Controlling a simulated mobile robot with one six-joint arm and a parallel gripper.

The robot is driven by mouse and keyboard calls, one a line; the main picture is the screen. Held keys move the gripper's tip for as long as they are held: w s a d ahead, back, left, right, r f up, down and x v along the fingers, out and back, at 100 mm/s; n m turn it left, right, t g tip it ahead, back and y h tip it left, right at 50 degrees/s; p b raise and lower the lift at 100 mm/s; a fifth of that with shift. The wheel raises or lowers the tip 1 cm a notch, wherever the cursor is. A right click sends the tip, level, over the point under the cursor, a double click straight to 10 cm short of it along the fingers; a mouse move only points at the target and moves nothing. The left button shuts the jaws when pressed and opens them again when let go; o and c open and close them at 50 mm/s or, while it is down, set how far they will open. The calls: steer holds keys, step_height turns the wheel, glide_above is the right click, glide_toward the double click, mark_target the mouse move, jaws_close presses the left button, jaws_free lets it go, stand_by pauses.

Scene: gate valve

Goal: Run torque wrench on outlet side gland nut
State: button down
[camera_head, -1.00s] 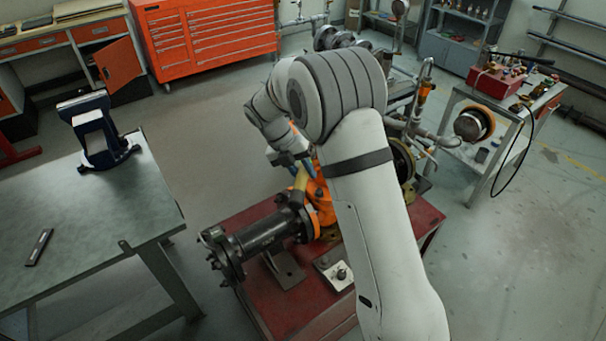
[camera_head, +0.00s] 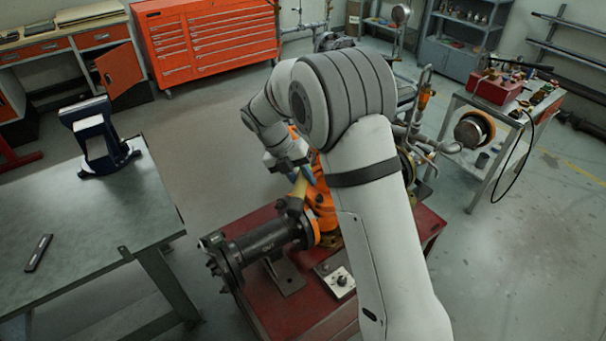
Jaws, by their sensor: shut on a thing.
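The orange gate valve (camera_head: 321,208) sits on the red stand, joined to a black flanged pipe (camera_head: 263,242). My arm hides much of the valve. My gripper (camera_head: 292,168) is at the valve's upper left, partly hidden by its own wrist. It is shut on a tool with a yellowish shaft (camera_head: 299,186), which I take to be the torque wrench. The tool slants down to the joint between the black pipe and the orange body. The gland nuts are too small and hidden to make out, so I cannot tell whether the tool sits on one.
The red stand (camera_head: 292,318) carries a small pale plate (camera_head: 340,282) in front of the valve. A workbench (camera_head: 95,225) with a blue vise (camera_head: 98,140) is at left. A cart (camera_head: 505,122) with a red box (camera_head: 497,87) is at right. Floor between bench and stand is clear.

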mark_target(290, 210)
steer(key=shift+s+a+r, duration=0.1)
steer(key=shift+s+a, duration=0.25)
steer(key=shift+s, duration=1.6)
steer(key=shift+s+a+f, duration=0.1)
steer(key=shift+s+a, duration=0.25)
steer(key=shift+s, duration=1.6)
steer(key=shift+s+a+r, duration=0.1)
steer(key=shift+s+a, duration=0.25)
steer(key=shift+s, duration=1.6)
